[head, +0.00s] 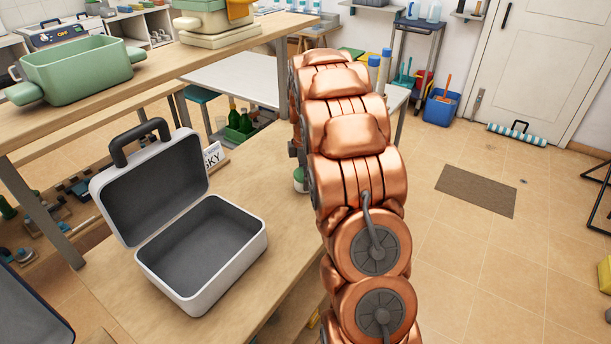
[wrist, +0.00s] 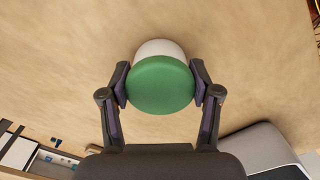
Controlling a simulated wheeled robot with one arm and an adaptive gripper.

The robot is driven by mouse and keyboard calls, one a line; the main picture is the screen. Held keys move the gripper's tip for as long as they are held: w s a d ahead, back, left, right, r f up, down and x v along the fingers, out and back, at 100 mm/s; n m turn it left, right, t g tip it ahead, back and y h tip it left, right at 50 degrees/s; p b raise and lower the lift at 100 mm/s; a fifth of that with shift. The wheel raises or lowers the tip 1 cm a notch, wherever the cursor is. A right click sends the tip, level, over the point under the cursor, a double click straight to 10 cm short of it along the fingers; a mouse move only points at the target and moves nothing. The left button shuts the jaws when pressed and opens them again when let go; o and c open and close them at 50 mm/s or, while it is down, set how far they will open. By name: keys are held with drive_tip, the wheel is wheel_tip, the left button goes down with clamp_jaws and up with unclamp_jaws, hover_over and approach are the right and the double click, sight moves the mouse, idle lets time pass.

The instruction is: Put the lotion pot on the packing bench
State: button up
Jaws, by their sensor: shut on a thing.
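The lotion pot is a small round white pot with a green lid (wrist: 160,86). In the wrist view it sits between the two fingers of my gripper (wrist: 161,80), which is shut on its sides. In the head view a sliver of the pot (head: 299,182) shows at the left edge of my copper arm, which hides the rest of it and the gripper. The pot is over the wooden bench top (head: 275,160), which fills most of the wrist view. I cannot tell whether its base touches the wood.
An open white case with grey lining (head: 257,246) stands on the bench left of my arm. A small sign (head: 213,157) is behind it. A raised shelf (head: 160,72) with a green pot (head: 80,72) runs along the back left. Tiled floor is open at right, with a brown mat (head: 477,190).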

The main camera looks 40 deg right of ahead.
drive_tip(key=shift+f, duration=0.15)
drive_tip(key=o, duration=1.2)
wheel_tip(320, 180, up, 12)
drive_tip(key=shift+r+b, duration=0.15)
drive_tip(key=shift+b, duration=0.4)
drive_tip(key=s+a+r+m+g, duration=0.1)
drive_tip(key=s+a+m, duration=0.5)
drive_tip(key=s+a, duration=1.05)
drive_tip(key=s+a+f+m, duration=0.2)
drive_tip(key=s+a, duration=0.1)
drive_tip(key=s, duration=0.3)
drive_tip(key=s+a+f+m, duration=0.2)
drive_tip(key=s+a, duration=0.2)
drive_tip(key=s, duration=0.3)
drive_tip(key=s+a+f+m+g, duration=0.1)
drive_tip(key=s+a+m, duration=0.1)
drive_tip(key=s, duration=0.4)
drive_tip(key=shift+s+a+f+m, duration=0.4)
drive_tip(key=shift+a, duration=0.25)
